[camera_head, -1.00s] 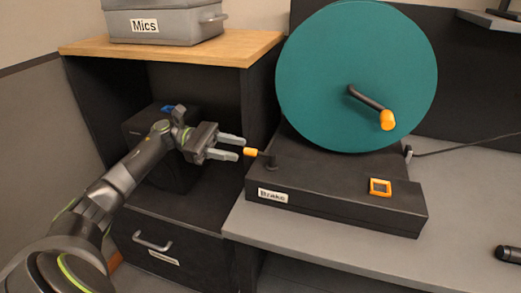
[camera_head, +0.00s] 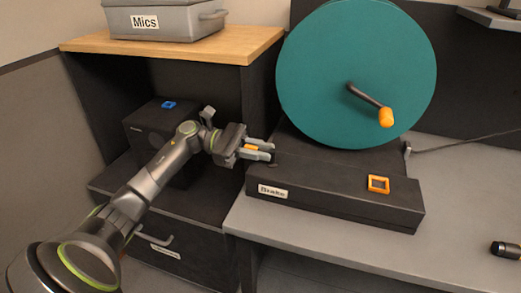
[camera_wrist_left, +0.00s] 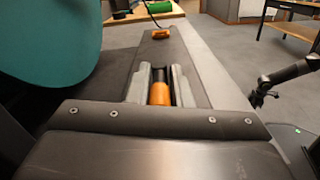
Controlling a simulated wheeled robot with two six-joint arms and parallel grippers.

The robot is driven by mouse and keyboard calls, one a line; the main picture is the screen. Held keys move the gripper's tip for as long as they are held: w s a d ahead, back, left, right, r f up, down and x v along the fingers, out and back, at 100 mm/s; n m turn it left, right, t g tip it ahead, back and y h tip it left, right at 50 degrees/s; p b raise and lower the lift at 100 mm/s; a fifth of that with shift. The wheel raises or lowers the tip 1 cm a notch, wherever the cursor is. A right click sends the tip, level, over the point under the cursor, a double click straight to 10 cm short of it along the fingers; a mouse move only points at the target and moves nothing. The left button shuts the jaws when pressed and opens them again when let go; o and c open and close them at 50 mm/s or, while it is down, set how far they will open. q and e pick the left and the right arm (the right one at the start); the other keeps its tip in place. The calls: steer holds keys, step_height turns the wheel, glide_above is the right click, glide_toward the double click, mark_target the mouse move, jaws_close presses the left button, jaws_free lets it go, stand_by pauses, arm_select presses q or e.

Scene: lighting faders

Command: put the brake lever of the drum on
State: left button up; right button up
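The teal drum (camera_head: 357,75) stands upright on a dark base box (camera_head: 335,190) with a "Brake" label (camera_head: 272,191). The brake lever's orange grip (camera_head: 251,147) is at the base's left end; it also shows in the left wrist view (camera_wrist_left: 160,94), with its dark shaft beyond. My left gripper (camera_head: 262,150) is open, its fingers on either side of the grip, with a narrow gap. The fingers hide much of the lever. A dark arm, apparently my right one, shows at the right of the left wrist view; its gripper (camera_wrist_left: 258,98) is too small to read.
The drum's crank has an orange handle (camera_head: 386,117). An orange square frame (camera_head: 378,184) sits on the base's right part. A cabinet with a wooden top (camera_head: 235,46) and a grey "Mics" bin (camera_head: 165,20) stands left.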

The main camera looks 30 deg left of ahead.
arm_select(q)
jaws_close()
